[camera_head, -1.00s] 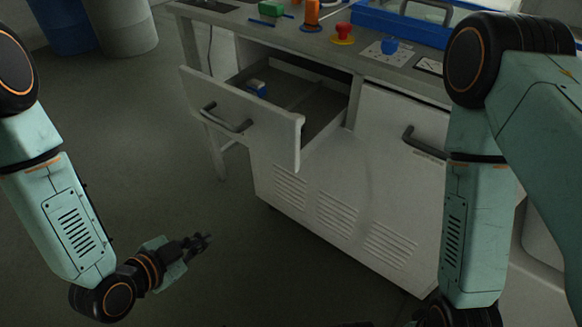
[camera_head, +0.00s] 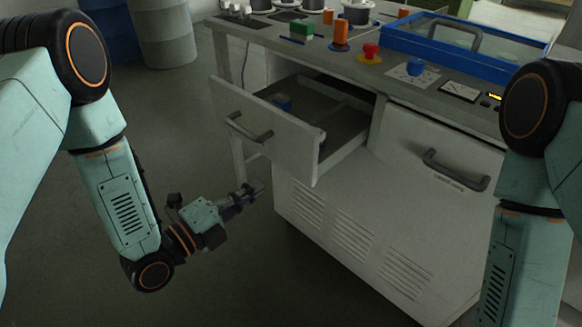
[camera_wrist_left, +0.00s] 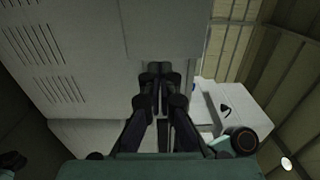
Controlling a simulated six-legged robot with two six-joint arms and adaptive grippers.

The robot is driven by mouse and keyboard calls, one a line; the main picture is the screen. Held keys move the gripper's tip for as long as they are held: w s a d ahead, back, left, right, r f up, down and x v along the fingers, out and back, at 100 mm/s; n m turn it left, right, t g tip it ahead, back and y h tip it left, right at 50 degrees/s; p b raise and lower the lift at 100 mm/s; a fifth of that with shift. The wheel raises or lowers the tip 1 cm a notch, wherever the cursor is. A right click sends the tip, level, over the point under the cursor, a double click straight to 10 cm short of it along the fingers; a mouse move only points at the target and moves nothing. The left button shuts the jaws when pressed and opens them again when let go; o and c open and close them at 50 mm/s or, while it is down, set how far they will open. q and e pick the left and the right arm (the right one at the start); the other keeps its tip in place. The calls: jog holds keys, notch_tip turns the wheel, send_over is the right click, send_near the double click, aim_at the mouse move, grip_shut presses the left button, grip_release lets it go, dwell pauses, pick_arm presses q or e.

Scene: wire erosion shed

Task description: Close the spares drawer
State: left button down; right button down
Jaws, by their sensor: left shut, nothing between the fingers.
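The spares drawer stands pulled well out of the white cabinet; its pale front (camera_head: 285,142) faces my left arm and carries a dark bar handle (camera_head: 247,128). My left gripper (camera_head: 258,189) is shut and empty, apparently below and in front of the drawer front in the head view. I see no contact with the drawer. In the left wrist view the shut fingers (camera_wrist_left: 161,74) point toward pale cabinet panels, but I cannot tell which panel is the drawer. My right gripper is out of view.
The cabinet's second front (camera_head: 440,150), with a handle, is shut. On the worktop are a green block (camera_head: 300,29), an orange cylinder (camera_head: 341,35), a red button (camera_head: 370,51) and a blue-framed tray (camera_head: 400,43). Drums (camera_head: 162,32) stand far left. The floor left of the cabinet is clear.

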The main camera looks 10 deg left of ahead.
aim_at(299, 159)
pick_arm(q)
jog(key=b+x, duration=0.2)
jog(key=x, duration=0.8)
jog(key=shift+w+d, duration=0.25)
jog(key=shift+w, duration=0.1)
